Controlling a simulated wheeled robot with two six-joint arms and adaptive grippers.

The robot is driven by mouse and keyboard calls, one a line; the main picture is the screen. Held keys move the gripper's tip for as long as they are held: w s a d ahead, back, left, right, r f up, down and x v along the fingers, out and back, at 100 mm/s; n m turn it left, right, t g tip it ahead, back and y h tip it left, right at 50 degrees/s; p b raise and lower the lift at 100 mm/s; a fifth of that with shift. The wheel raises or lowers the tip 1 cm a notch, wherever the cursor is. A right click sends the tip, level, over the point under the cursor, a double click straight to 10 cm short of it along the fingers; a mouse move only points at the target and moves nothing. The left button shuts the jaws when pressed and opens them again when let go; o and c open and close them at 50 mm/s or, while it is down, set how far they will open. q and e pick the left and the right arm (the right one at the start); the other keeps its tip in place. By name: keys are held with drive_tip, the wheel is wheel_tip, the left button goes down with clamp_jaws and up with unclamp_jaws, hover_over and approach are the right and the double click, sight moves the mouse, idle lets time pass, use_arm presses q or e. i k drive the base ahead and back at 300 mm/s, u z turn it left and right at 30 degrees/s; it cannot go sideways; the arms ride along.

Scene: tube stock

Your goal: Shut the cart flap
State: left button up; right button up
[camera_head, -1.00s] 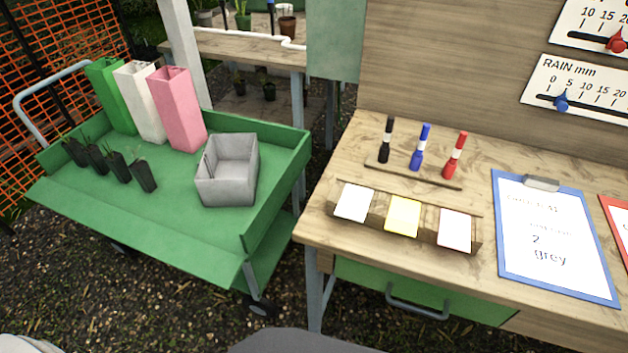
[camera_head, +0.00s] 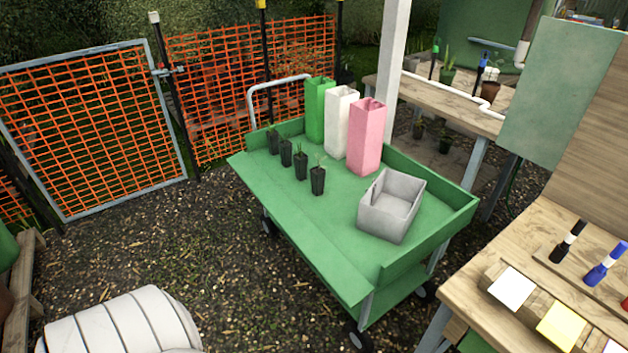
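The green cart (camera_head: 428,237) stands in the middle of the view on gravel. Its long near-side flap (camera_head: 290,225) is open, folded outward, so that side has no raised wall. The far and right-hand sides have raised walls. Neither of my grippers shows in the view.
On the cart stand several small black seedling pots (camera_head: 301,166), green (camera_head: 318,110), white (camera_head: 340,125) and pink (camera_head: 366,138) tall boxes, and a grey bin (camera_head: 383,218). A wooden bench (camera_head: 490,275) stands close at right. Gravel (camera_head: 190,240) left of the cart is free.

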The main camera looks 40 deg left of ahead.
sight(351, 285)
drive_tip(key=u, duration=0.45)
drive_tip(key=k, duration=1)
drive_tip(key=u, duration=0.35)
drive_tip(key=i, duration=0.6)
drive_tip(key=u, duration=0.6)
drive_tip(key=k, duration=0.4)
drive_tip(key=u, duration=1.3)
drive_tip(key=i, duration=1.65)
drive_tip(key=z, duration=0.7)
drive_tip(key=i, duration=0.8)
drive_tip(key=z, duration=1.2)
drive_tip(key=i, duration=0.5)
drive_tip(key=z, duration=0.45)
